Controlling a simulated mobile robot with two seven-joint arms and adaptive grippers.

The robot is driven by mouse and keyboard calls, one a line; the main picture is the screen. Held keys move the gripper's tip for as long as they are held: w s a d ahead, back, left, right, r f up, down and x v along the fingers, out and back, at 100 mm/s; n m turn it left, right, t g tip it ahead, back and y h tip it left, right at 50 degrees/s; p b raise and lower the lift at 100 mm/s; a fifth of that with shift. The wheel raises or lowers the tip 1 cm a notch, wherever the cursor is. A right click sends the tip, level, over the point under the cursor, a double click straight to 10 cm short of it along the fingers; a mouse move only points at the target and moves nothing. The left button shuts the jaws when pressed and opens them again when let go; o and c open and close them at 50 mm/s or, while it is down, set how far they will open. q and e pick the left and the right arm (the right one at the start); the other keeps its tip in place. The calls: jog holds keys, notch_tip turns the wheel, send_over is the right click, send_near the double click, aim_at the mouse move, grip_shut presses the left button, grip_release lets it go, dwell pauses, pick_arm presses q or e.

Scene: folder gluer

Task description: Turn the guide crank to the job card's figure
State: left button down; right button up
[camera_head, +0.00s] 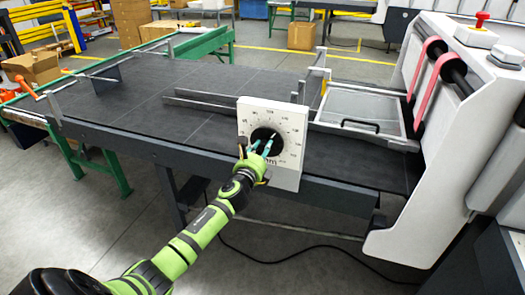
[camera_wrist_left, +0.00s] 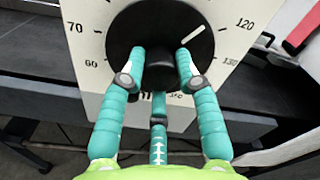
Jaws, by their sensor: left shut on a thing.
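A white dial panel (camera_head: 287,177) with a mm scale stands at the front edge of the dark table. The guide crank shows as a black round knob (camera_wrist_left: 165,72) on the dial, with a white pointer mark at its upper right, on the side of the 120 and 130 figures; the exact reading is hard to tell. My left gripper (camera_head: 262,147) reaches the dial from the front; its teal fingers (camera_wrist_left: 160,72) are shut on the knob, one at each side and one below. My right gripper is not in view. I see no job card that I can read.
The dark table (camera_head: 200,85) bears metal guide rails (camera_head: 215,105) and a clear-covered frame (camera_head: 362,107) with a black handle. A white machine (camera_head: 440,150) with pink belts stands at the right. An orange-handled rod (camera_head: 27,88) is at the left. Open floor lies in front.

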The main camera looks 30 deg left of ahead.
pick_arm(q)
jog(key=n, duration=1.9)
jog(key=shift+r, duration=0.1)
jog(key=n, duration=0.3)
jog(key=shift+n, duration=0.4)
jog(key=n, duration=0.3)
jog(key=shift+n, duration=0.3)
jog(key=shift+r+n+p, duration=0.1)
jog(key=shift+n+p, duration=0.3)
jog(key=shift+n, duration=1.6)
